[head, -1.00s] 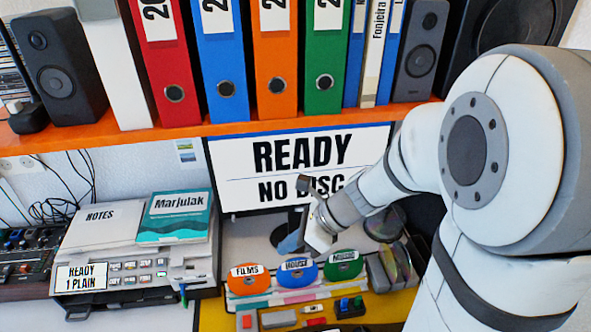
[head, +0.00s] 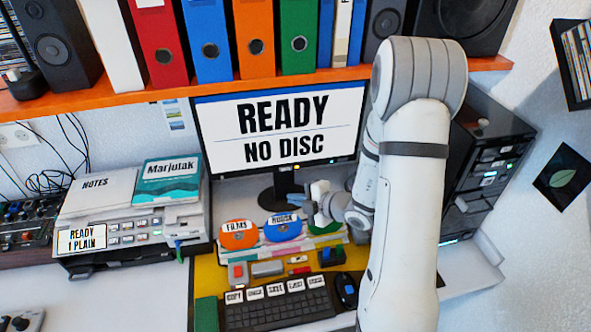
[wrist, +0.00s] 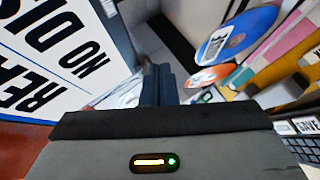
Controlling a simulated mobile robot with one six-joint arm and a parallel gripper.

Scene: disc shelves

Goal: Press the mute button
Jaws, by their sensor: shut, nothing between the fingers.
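I cannot make out any button labelled mute in these views. Labelled keys (head: 275,290) line the top of the black keyboard (head: 285,312) at the lower middle; most labels are too small to read surely. A red button block (head: 238,273) stands behind the keyboard. My gripper (head: 298,199) is in front of the monitor stand, above and behind the disc holders. In the wrist view its dark fingers (wrist: 158,84) are together with nothing between them. My arm hides part of the desk at right.
The monitor (head: 283,127) reads "READY / NO DISC". Coloured discs, including the blue one (head: 283,228), stand below my gripper. A printer (head: 135,225) is at left, a mouse (head: 346,290) beside the keyboard, and a dark disc tower (head: 490,160) at right. An orange shelf (head: 180,88) runs above.

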